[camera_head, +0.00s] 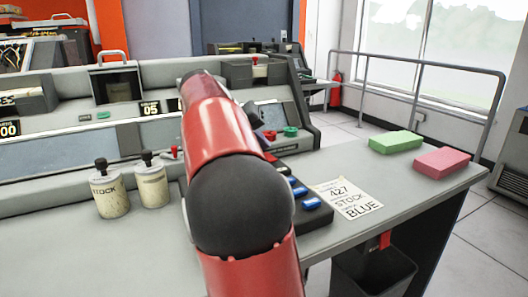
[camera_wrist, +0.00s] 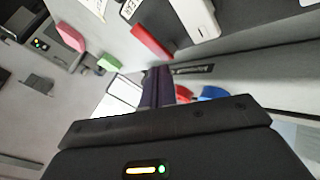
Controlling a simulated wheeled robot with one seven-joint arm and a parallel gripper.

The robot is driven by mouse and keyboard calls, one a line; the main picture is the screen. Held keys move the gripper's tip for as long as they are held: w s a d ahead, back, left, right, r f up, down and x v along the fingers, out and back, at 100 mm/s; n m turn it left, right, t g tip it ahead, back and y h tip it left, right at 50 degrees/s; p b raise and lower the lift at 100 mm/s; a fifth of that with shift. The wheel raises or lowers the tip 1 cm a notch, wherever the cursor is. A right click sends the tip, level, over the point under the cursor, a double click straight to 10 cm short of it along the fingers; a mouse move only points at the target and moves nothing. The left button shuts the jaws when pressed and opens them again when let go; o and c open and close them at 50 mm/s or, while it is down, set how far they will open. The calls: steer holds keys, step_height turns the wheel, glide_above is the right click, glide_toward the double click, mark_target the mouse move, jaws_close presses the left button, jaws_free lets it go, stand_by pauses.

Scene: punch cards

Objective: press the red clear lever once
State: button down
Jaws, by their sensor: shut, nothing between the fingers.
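My gripper (camera_wrist: 158,72) shows in the wrist view as dark fingers, closed together with nothing between them. In the head view my red and black arm hides most of it. A long red bar (camera_wrist: 152,40) lies just beyond the fingertips in the wrist view; it may be the clear lever, but I cannot tell for sure. A red piece (camera_wrist: 183,92) and a blue key (camera_wrist: 212,92) show close beside the fingers. In the head view a small red-tipped lever (camera_head: 174,151) stands left of my arm. I cannot see contact with any of them.
Blue keys (camera_head: 300,191) sit on a black base right of my arm. A printed card (camera_head: 347,198), a green block (camera_head: 396,142) and a pink block (camera_head: 442,162) lie on the desk. Two STOCK jars (camera_head: 111,188) (camera_head: 152,181) stand at left. A bin (camera_head: 375,272) is below.

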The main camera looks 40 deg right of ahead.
steer(key=r+p, duration=0.4)
steer(key=r, duration=0.1)
steer(key=shift+w+r+p, duration=0.1)
steer(key=shift+w+p, duration=0.2)
stand_by(0.6)
